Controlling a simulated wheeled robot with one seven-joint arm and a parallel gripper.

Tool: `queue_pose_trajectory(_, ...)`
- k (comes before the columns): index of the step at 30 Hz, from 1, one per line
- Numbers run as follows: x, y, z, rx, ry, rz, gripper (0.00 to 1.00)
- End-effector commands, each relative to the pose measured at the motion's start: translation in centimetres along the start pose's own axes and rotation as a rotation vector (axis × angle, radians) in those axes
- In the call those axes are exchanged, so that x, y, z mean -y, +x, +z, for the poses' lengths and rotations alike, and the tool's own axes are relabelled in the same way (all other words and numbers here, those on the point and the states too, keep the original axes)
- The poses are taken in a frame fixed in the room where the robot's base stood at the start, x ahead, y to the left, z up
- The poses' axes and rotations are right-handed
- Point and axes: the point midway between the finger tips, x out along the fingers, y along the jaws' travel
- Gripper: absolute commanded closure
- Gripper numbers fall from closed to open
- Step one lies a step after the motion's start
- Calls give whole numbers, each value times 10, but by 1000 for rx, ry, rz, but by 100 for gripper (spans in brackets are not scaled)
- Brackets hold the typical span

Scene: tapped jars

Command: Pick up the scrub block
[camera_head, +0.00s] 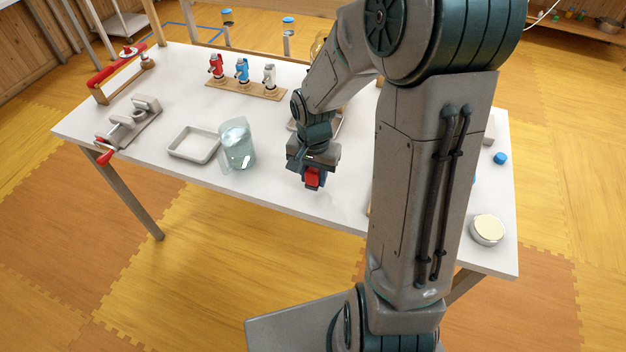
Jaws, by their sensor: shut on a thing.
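My gripper (311,180) is over the front middle of the white table, pointing down. It is shut on a small red block-like thing (312,177), which looks like the scrub block. The jaws and wrist hide part of it. Its underside seems close to the table top, but I cannot tell whether it touches. No other thing in view clearly looks like a scrub block.
A clear pitcher (237,147) stands left of my gripper, beside a shallow white tray (194,145). A board (245,89) with red, blue and white taps is behind. A grey clamp-like device (128,122) sits left. A round jar (487,230) and blue cap (500,158) are right.

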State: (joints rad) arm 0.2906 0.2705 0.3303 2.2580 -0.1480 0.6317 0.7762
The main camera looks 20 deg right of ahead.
Motion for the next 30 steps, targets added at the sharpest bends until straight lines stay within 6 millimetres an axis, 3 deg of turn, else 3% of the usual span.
queue_pose_trajectory(2, -5, -15, -3, -4, 6, -1, 92)
queue_pose_trajectory(9, -58, -46, -23, -4, 9, -1, 92)
queue_pose_trajectory(15, -91, -68, -36, -3, 5, -1, 92)
queue_pose_trajectory(21, -106, -78, -42, -1, 2, -1, 92)
queue_pose_trajectory(30, -109, -79, -43, 1, 0, 0, 92)
